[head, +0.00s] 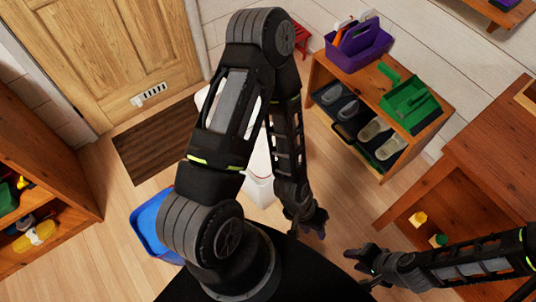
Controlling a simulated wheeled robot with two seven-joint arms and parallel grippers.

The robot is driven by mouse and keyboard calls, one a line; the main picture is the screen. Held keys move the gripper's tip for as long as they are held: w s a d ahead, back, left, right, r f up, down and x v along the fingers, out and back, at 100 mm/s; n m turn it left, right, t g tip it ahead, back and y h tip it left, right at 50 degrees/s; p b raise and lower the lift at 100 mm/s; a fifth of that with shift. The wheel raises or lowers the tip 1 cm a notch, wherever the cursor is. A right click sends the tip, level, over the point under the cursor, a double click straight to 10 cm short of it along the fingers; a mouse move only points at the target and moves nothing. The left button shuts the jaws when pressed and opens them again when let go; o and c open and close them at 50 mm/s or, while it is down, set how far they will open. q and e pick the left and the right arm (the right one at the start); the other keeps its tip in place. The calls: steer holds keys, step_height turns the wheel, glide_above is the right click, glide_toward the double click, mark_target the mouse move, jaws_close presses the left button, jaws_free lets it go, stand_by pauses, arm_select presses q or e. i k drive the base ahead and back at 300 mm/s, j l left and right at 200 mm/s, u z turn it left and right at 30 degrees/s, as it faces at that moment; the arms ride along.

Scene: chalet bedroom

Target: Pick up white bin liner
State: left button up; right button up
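A white object (260,186), which looks like a bin or its liner, stands on the floor behind my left arm. The arm covers most of it, so I cannot tell liner from bin. My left gripper (312,228) hangs to the right of the white object and apart from it in the picture. Its fingers are dark and small, and I cannot tell whether they are open. My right gripper (358,268) is at the lower middle, further from the white object. Its fingers look spread, with nothing between them.
A blue tray or bin (148,222) is on the floor at left. A brown mat (150,145) lies before the wooden door (125,50). A shoe shelf (388,120) with a purple caddy (358,48) stands at upper right. Wooden cabinets flank both sides.

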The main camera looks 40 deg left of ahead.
mark_target(259, 168)
steer(key=k+j+z, duration=0.2)
steer(key=k+j, duration=0.6)
steer(key=k+j+z, duration=0.15)
steer(key=k+j, duration=0.9)
steer(key=j, duration=0.25)
steer(key=k+j+z, duration=0.15)
steer(key=j, duration=0.3)
steer(key=k+j, duration=0.35)
steer(key=i+j, duration=0.4)
steer(key=i+z, duration=0.05)
steer(key=i, duration=0.05)
